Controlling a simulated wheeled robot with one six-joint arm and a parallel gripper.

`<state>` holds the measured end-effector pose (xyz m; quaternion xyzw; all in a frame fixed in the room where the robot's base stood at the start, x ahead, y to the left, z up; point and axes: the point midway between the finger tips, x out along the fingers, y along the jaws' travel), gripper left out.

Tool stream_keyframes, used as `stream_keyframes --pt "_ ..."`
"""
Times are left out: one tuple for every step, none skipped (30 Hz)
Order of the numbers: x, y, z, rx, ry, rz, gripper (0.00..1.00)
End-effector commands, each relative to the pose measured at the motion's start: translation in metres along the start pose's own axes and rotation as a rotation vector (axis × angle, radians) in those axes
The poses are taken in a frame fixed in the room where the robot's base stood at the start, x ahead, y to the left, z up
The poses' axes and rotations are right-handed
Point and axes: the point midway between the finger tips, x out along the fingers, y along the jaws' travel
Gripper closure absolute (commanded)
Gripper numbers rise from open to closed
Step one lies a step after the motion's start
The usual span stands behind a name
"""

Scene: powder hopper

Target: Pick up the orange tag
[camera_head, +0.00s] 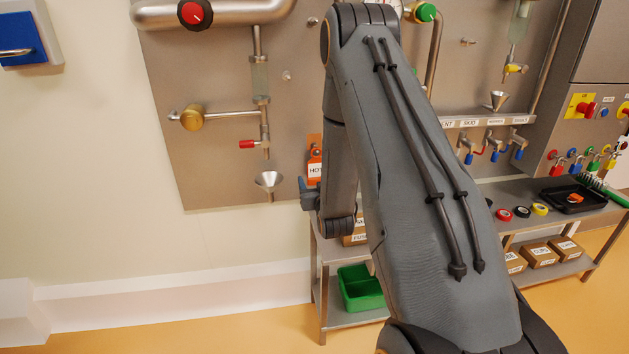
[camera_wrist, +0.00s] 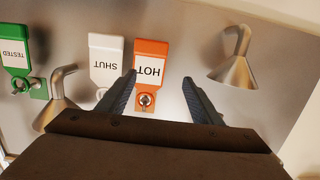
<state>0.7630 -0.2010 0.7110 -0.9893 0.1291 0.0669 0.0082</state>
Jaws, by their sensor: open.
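The orange tag (camera_wrist: 150,62), with a white label reading HOT, hangs on a metal peg on the steel panel in the wrist view, where it appears upside down. In the head view the orange tag (camera_head: 314,170) shows partly, just left of my arm. My gripper (camera_wrist: 159,80) is open and empty in the wrist view. Its left finger is close beside the tag's left edge in the picture, and its right finger is farther off to the right. I cannot tell whether either finger touches the tag. In the head view my arm hides much of the area around the tag.
A white SHUT tag (camera_wrist: 106,60) hangs close left of the orange one, and a green TESTED tag (camera_wrist: 15,52) farther left. Metal funnels stand out from the panel at right (camera_wrist: 233,70) and lower left (camera_wrist: 60,110). A bench with a green bin (camera_head: 360,290) is below.

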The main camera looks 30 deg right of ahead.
Motion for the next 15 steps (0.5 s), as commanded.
stream_keyframes --pt "0.003 0.006 0.008 0.001 0.037 0.008 0.41" --pt "0.004 0.009 0.009 0.002 0.060 0.012 0.41" --pt "0.004 0.012 0.009 0.002 0.085 0.015 0.41" --pt "0.004 0.013 0.010 0.002 0.100 0.017 0.41" --pt "0.005 0.015 0.009 0.002 0.112 0.018 0.41" --pt "0.006 0.016 0.009 0.003 0.124 0.020 0.41" --pt "0.007 0.017 0.009 0.003 0.130 0.020 0.41" --pt "0.009 0.017 0.009 0.003 0.134 0.021 0.41" --pt "0.013 0.017 0.007 0.002 0.138 0.021 0.41" --pt "0.016 0.017 0.007 0.002 0.139 0.021 0.41" --pt "0.019 0.017 0.006 0.003 0.139 0.021 0.41" --pt "0.024 0.017 0.005 0.002 0.138 0.021 0.41" --pt "0.027 0.018 0.004 0.002 0.139 0.021 0.41" --pt "0.029 0.018 0.004 0.003 0.138 0.021 0.41" --pt "0.033 0.018 0.004 0.003 0.137 0.021 0.41"
